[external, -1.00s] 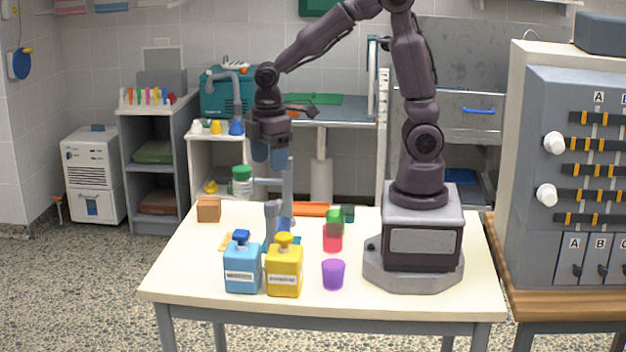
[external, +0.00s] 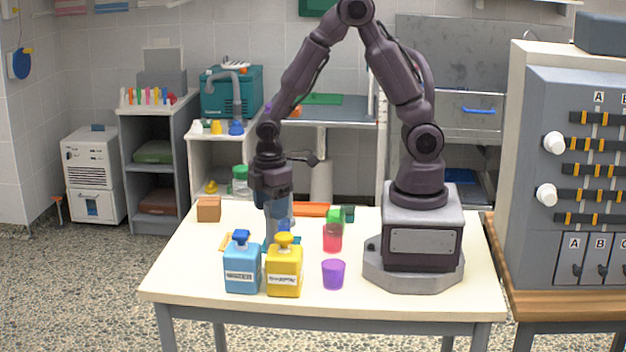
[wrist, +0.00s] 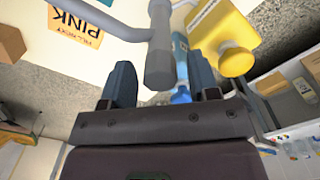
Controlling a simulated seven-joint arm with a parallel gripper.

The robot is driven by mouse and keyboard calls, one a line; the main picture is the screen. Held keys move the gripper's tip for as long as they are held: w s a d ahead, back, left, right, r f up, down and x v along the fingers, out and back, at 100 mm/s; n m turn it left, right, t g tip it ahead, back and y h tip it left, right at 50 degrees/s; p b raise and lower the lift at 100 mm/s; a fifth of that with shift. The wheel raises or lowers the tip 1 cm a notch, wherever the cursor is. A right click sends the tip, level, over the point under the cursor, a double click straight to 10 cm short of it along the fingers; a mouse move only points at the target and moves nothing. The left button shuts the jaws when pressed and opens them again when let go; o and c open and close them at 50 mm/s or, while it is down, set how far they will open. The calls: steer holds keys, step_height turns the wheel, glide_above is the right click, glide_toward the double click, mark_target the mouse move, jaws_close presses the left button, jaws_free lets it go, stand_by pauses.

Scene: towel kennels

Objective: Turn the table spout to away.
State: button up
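The grey table spout (wrist: 160,48) shows in the wrist view as a thick tube, with a thinner grey pipe running off to the upper left. My gripper (wrist: 162,78) is open, its two blue-grey fingers on either side of the tube's near end. I cannot tell whether either finger touches it. In the external view my gripper (external: 277,212) points down over the back left of the table and hides most of the spout. A grey piece of it (external: 268,230) shows just behind the bottles.
A blue bottle (external: 241,267) and a yellow bottle (external: 285,270) stand close in front of the spout. A purple cup (external: 333,273), a red cup (external: 332,240) and a green block (external: 347,213) are to the right. A brown box (external: 208,209) sits at the back left.

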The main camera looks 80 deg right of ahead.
jaws_close()
steer(key=shift+n, duration=0.3)
steer(key=n, duration=1.3)
steer(key=shift+n, duration=2.1)
steer(key=shift+o, duration=0.8)
jaws_free()
